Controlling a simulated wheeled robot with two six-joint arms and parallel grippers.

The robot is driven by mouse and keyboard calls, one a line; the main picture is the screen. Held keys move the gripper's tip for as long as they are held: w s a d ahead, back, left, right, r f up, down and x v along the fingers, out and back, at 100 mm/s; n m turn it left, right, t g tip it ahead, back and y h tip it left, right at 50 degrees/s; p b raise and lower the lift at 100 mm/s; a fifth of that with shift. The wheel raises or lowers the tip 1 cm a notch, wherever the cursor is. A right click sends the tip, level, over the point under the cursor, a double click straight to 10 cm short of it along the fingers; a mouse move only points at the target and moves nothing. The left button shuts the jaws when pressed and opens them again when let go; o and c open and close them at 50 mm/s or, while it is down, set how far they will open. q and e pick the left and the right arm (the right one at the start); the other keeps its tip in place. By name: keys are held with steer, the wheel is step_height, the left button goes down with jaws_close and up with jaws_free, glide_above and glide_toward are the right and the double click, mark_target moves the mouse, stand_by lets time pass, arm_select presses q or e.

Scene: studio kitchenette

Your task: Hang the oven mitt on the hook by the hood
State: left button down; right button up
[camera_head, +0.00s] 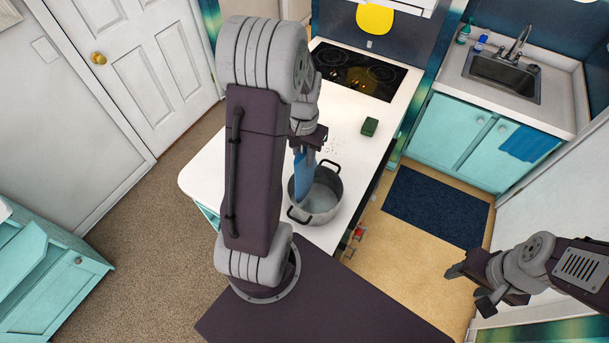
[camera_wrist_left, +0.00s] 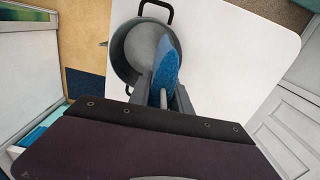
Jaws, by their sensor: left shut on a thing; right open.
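A blue oven mitt (camera_head: 304,176) hangs from my left gripper (camera_head: 303,152) over the grey pot (camera_head: 324,192) on the white counter. My left gripper is shut on it. In the left wrist view the mitt (camera_wrist_left: 166,68) shows between the fingers (camera_wrist_left: 163,97), in front of the pot's opening. Part of the white hood (camera_head: 408,5) shows at the top edge, with a yellow round thing (camera_head: 375,18) just below it on the wall. I cannot make out the hook. My right gripper (camera_head: 466,286) is open and empty at the lower right, above the floor.
A black cooktop (camera_head: 360,70) lies below the hood, and a green sponge (camera_head: 370,127) sits between it and the pot. A sink (camera_head: 502,78) stands at the upper right, with a blue towel (camera_head: 531,143) on the cabinet below. The counter's left part is mostly clear.

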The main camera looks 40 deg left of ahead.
arm_select(q)
steer(key=shift+w+f, duration=0.15)
steer(key=shift+f, duration=0.4)
steer(key=shift+s+d+f+p, duration=0.15)
steer(key=shift+f+p, duration=0.1)
steer(key=shift+f, duration=0.3)
steer(key=shift+s+d+f+p, duration=0.15)
steer(key=shift+f+p, duration=0.1)
steer(key=shift+f, duration=0.3)
steer(key=shift+a+f+p, duration=0.1)
steer(key=shift+f+p, duration=0.2)
steer(key=shift+f, duration=0.3)
steer(key=shift+w+a+f, duration=0.1)
steer(key=shift+w+a, duration=0.1)
steer(key=shift+f+b, duration=0.15)
steer(key=shift+b, duration=0.15)
steer(key=c, duration=1.6)
jaws_free()
steer(key=o, duration=0.4)
steer(key=shift+s+d, duration=0.15)
